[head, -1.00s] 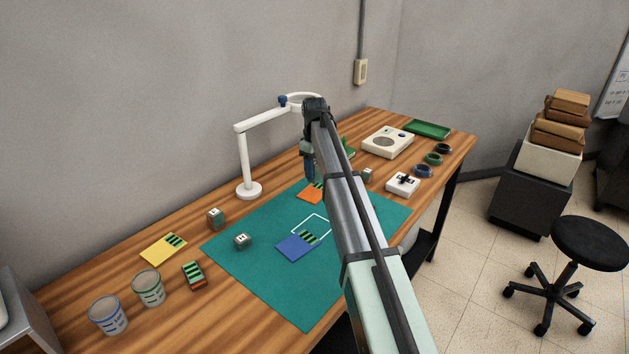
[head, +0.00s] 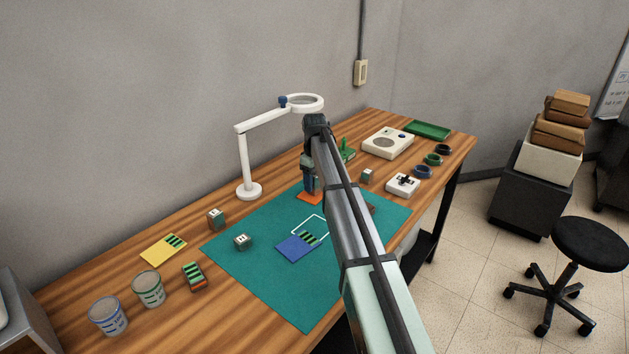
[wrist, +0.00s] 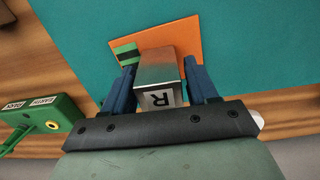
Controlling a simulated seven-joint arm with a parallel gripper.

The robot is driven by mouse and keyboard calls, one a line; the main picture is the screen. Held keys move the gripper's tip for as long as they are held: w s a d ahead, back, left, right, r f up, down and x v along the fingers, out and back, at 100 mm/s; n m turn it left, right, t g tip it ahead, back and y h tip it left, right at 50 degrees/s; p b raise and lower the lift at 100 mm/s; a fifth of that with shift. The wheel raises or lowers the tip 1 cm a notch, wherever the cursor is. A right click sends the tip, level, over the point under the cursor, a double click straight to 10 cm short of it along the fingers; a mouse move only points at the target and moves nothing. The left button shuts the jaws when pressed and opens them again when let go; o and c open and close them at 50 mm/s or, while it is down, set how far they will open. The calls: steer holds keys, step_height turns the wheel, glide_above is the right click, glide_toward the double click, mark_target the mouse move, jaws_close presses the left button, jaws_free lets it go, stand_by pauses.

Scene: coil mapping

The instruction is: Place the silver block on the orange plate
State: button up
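The silver block (wrist: 158,72), with a letter R on its near face, sits between the two blue fingers of my gripper (wrist: 162,88) in the wrist view. The fingers press on both of its sides. The block is over the orange plate (wrist: 185,36), which has a green and black striped patch at its left corner. I cannot tell whether the block touches the plate. In the head view my gripper (head: 310,186) is low at the orange plate (head: 306,198), and the block is not distinguishable there.
A green mat (head: 270,265) lies under the plate, with a blue plate (head: 293,247) and a small block (head: 242,241) on it. A yellow plate (head: 160,250) lies at left. A white magnifier lamp (head: 249,190) stands behind. A green labelled fixture (wrist: 45,122) is close beside my gripper.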

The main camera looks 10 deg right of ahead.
mark_target(315, 174)
steer(key=shift+o, duration=1.3)
steer(key=shift+r, duration=0.1)
step_height(315, 174, up, 12)
